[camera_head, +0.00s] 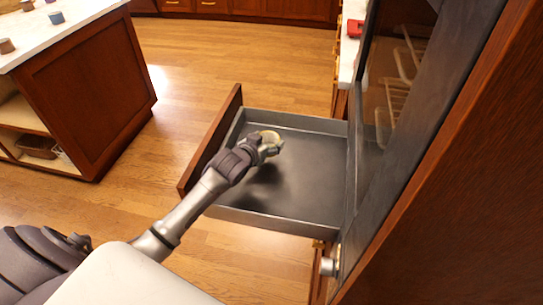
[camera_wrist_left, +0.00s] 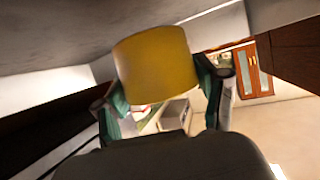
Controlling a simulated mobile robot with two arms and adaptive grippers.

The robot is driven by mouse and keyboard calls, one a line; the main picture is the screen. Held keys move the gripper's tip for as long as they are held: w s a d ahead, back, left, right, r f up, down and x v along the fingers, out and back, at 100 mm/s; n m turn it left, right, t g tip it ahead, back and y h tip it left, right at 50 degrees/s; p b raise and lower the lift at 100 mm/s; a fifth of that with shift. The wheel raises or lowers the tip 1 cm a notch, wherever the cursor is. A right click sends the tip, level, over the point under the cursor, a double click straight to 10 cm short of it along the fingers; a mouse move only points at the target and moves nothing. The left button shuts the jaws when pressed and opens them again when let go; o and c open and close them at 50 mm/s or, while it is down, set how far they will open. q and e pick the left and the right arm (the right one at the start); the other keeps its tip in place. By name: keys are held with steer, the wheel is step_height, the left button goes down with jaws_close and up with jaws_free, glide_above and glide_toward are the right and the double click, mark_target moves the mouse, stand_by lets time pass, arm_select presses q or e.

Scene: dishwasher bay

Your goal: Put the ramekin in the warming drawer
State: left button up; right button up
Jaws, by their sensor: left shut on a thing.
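The warming drawer (camera_head: 300,194) is pulled open, with a dark grey inside and a wooden front. My left gripper (camera_head: 268,147) is over the drawer's inside, near its front and far side. It is shut on the ramekin (camera_head: 270,135), a small round pale-tan cup. In the left wrist view the ramekin (camera_wrist_left: 156,63) looks yellow and sits between the two fingers. A dark shadow lies on the drawer floor below the gripper. I cannot tell whether the ramekin touches the floor. My right gripper is not in view.
The rest of the drawer floor is bare. A dark cabinet with a glass door (camera_head: 397,85) rises to the right of the drawer. A wooden island (camera_head: 85,85) with a white top stands at the left, with open wooden floor between.

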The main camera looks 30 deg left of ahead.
arm_select(q)
steer(key=shift+f, duration=2.15)
steer(key=o, duration=1.2)
steer(key=shift+f, duration=0.15)
steer(key=shift+o, duration=0.2)
steer(key=shift+r, duration=0.2)
steer(key=v, duration=0.7)
steer(key=shift+s, duration=0.3)
steer(key=shift+r, duration=0.1)
